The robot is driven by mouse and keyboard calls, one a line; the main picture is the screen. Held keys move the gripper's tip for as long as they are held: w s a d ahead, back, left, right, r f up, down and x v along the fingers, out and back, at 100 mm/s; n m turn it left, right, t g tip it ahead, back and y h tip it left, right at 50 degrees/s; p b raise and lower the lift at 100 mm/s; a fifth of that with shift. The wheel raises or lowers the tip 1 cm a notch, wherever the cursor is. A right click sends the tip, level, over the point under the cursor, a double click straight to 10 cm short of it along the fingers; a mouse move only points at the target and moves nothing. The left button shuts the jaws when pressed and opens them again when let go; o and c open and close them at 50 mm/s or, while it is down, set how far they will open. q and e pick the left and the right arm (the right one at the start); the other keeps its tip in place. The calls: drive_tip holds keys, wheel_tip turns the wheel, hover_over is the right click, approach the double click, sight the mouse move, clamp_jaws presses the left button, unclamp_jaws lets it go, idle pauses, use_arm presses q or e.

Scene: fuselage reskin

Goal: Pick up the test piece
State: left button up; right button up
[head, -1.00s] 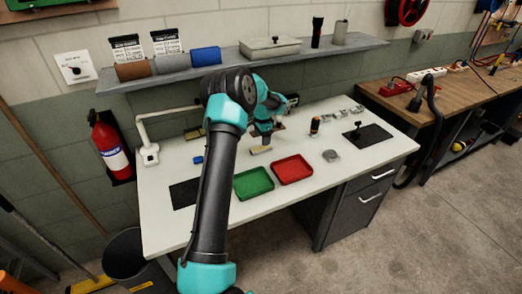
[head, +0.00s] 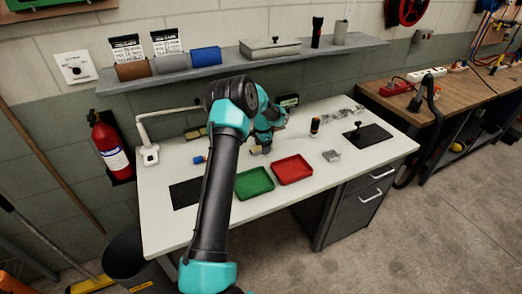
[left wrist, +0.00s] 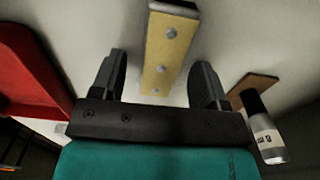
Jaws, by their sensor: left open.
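The test piece, seen as a pale yellow strip with several round rivet heads (left wrist: 168,50), lies on the white bench in the left wrist view. In the head view only a small cream part of it (head: 255,149) shows beside my left gripper (head: 266,148). In the left wrist view my left gripper (left wrist: 161,72) is open, one finger on each side of the strip with gaps to both. The strip's near end lies close to the gripper's palm edge; the height between them is hard to tell. My right gripper is not in view.
A red tray (head: 292,169) and a green tray (head: 254,183) lie in front of the gripper. A shelf (head: 240,64) runs behind the bench.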

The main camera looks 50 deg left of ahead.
use_arm(q)
drive_tip(key=c, duration=1)
drive_tip(key=shift+c, duration=0.2)
drive_tip(key=shift+r, duration=0.45)
wheel_tip(320, 180, up, 3)
drive_tip(key=shift+f, duration=0.1)
drive_tip(key=s+d, duration=0.3)
drive_tip(key=d, duration=0.1)
drive_tip(key=s+d+r, duration=0.1)
drive_tip(key=s+d, duration=0.6)
drive_tip(key=d, duration=0.1)
drive_tip(key=shift+s+r, duration=0.15)
drive_tip(key=shift+s, duration=0.2)
